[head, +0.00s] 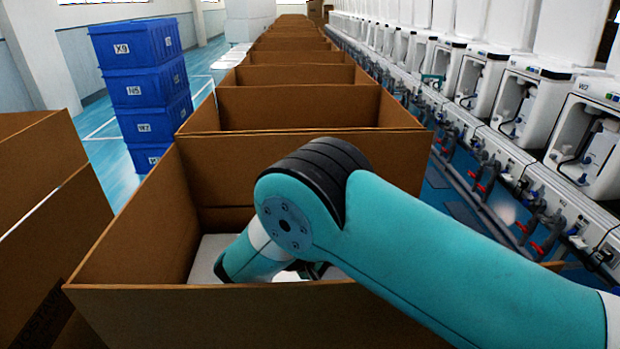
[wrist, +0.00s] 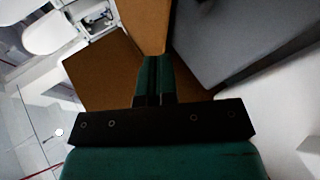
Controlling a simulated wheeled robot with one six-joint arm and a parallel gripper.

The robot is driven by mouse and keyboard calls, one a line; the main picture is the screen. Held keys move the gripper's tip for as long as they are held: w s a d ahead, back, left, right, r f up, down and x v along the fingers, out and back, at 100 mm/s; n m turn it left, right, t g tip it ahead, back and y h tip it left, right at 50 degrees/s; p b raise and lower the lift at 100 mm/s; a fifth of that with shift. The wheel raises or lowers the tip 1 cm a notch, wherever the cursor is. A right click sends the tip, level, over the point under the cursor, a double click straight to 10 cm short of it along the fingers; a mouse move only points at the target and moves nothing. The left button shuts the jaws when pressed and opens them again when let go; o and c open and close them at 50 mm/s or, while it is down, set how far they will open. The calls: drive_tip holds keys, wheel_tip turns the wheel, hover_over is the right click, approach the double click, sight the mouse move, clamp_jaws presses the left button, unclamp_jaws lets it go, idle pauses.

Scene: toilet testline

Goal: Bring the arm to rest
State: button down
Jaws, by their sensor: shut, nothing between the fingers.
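My teal arm reaches across the head view, from the lower right over the near open cardboard box (head: 250,320). Its forearm bends down into that box, and my gripper is mostly hidden behind the arm there. In the wrist view my gripper (wrist: 158,62) shows with its two dark green fingers close together and nothing between them. Brown cardboard (wrist: 145,25) lies beyond the fingertips. A white surface (head: 208,255) shows inside the near box, beside the arm; I cannot tell what it belongs to.
More open boxes (head: 300,105) stand in a row behind. Blue crates (head: 140,85) are stacked at the left, with another cardboard box (head: 40,190) nearer. White toilet units (head: 590,140) line the right, with hoses and red-handled valves. Blue floor is clear beside the crates.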

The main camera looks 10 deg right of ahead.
drive_tip(key=s+d+r+g+y+p, duration=0.1)
drive_tip(key=s+d+r+g+y, duration=0.2)
drive_tip(key=r, duration=0.6)
drive_tip(key=s+d+r+y+p, duration=0.1)
drive_tip(key=s+r+y+p, duration=0.15)
drive_tip(key=r+y, duration=0.45)
drive_tip(key=s+r+n+g+y, duration=0.1)
drive_tip(key=s+r+y, duration=0.1)
drive_tip(key=s+r, duration=0.5)
drive_tip(key=s+r+n+y+p, duration=0.1)
drive_tip(key=s+r+y, duration=0.1)
drive_tip(key=s+r, duration=0.5)
drive_tip(key=s, duration=0.6)
drive_tip(key=shift+s+n+g+y, duration=0.3)
drive_tip(key=shift+s+g+y, duration=0.1)
